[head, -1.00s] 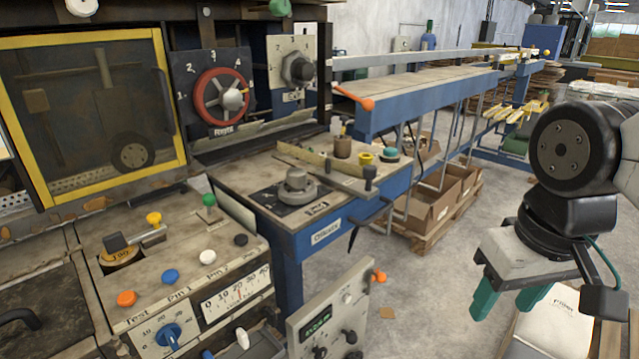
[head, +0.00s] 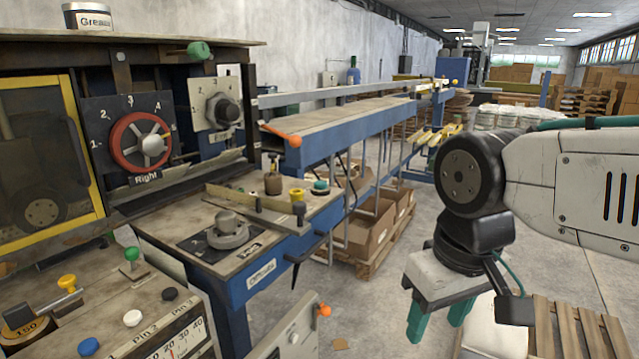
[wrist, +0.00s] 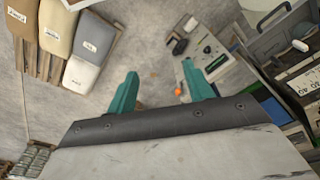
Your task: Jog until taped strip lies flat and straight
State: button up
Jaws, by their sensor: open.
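My gripper (head: 437,325) hangs open and empty over the floor at the right of the head view, apart from the machine. Its two green fingers also show spread in the wrist view (wrist: 158,75). A jog lever with a black grip (head: 20,318) sits on the control panel (head: 120,305) at the lower left. Its label is hard to read. A dark slot (head: 175,178) runs under the red "Right" handwheel (head: 140,140). I cannot make out a taped strip there. The yellow-framed window (head: 75,130) is dark and partly cut off.
The worktable (head: 190,215) carries a round grey knob (head: 228,228) and small pots. A long blue conveyor (head: 340,135) runs back. Cardboard boxes (head: 372,225) stand under it. Open floor (head: 360,310) lies between the machine and my arm. A pallet (head: 580,325) is at lower right.

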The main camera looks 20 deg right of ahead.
jog(key=shift+c, duration=0.3)
grip_shut()
dwell(1.4)
